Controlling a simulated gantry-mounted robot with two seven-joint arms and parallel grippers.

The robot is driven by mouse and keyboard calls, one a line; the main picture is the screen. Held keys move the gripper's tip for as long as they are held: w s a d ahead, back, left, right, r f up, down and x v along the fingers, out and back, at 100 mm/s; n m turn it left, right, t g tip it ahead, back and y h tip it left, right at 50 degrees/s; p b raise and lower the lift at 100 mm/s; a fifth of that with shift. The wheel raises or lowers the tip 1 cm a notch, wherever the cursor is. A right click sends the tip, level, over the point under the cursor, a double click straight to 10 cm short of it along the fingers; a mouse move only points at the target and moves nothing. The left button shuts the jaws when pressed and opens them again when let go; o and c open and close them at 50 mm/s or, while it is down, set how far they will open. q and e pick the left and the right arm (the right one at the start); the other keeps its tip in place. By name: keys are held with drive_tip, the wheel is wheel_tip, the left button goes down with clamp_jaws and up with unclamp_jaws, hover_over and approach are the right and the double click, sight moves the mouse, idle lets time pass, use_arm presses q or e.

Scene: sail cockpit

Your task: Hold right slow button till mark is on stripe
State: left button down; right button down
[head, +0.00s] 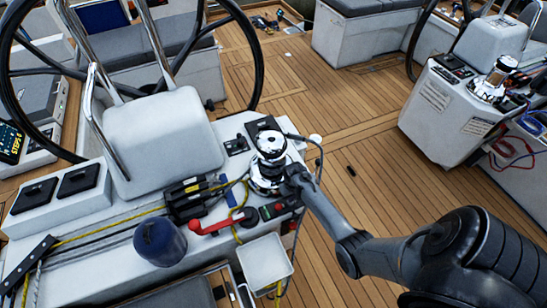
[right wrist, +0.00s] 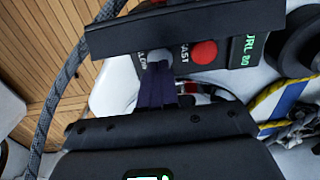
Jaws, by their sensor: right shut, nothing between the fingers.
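In the right wrist view, the button panel has a grey button (right wrist: 157,54) labelled SLOW and a red FAST button (right wrist: 204,52). My right gripper (right wrist: 160,76) is shut and empty, its tips at the lower edge of the slow button. They look against it; I cannot tell if it is pressed in. In the head view my right gripper (head: 289,187) is beside the chrome winch (head: 268,160), above the panel (head: 266,212). A yellow line (head: 110,231) runs along the console past a blue stripe (head: 229,190). I cannot make out a mark on it. My left gripper is not in view.
A grey rope (right wrist: 58,85) hangs at the left of the wrist view. Open teak deck (head: 345,140) lies to the right.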

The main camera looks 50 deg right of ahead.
drive_tip(key=shift+f+b, duration=0.35)
drive_tip(key=shift+f, duration=0.15)
